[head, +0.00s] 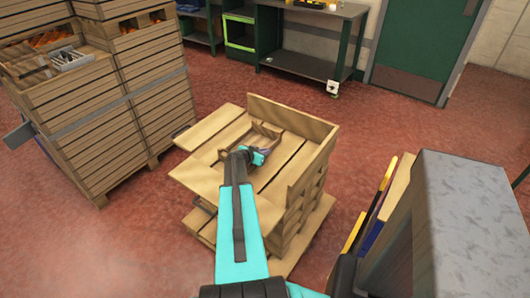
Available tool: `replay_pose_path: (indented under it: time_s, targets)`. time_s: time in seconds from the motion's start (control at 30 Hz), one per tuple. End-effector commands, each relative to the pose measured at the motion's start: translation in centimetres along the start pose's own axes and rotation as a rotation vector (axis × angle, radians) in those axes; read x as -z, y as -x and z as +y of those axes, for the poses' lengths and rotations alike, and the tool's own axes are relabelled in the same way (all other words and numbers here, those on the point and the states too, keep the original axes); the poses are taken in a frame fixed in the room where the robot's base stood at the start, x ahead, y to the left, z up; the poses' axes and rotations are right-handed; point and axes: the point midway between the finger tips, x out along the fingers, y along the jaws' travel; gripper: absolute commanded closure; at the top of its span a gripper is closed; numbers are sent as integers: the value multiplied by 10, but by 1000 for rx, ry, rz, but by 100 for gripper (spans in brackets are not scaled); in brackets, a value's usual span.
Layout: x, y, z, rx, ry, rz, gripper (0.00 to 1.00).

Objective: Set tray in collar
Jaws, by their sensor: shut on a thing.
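A light wooden planked tray (207,160) lies over the wooden collar (308,165) in the middle of the head view. The collar's raised boards stand at the back and right of the planks. The planks reach out past the stack on the left, and a brown frame-like handle rises from their middle. My gripper (262,154) is shut at this handle. Its fingers are small and partly hidden by my arm. I cannot tell whether the tray touches the collar's left and front walls, which are hidden.
A tall stack of wooden crates (110,135) with oranges in the top stands at the left. A grey-topped block (470,200) is close at the right. A dark green bench (315,55) and a green door (415,50) are at the back. Red floor is clear between.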

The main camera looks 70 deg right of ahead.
Motion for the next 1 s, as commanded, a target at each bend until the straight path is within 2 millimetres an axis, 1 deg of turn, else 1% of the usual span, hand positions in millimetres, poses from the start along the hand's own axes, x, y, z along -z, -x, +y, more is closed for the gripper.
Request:
replay_pose_path:
  time_s: [0.2,0.23,0.3,0.33,0.87,1.0]
  targets:
    - [-2,-1,0,0,-1,1,100]
    - [-2,-1,0,0,-1,0,89]
    - [-1,-1,0,0,0,0,77]
    - [-1,-1,0,0,0,0,76]
    - [2,1,0,0,1,0,76]
    - [0,12,0,1,0,0,76]
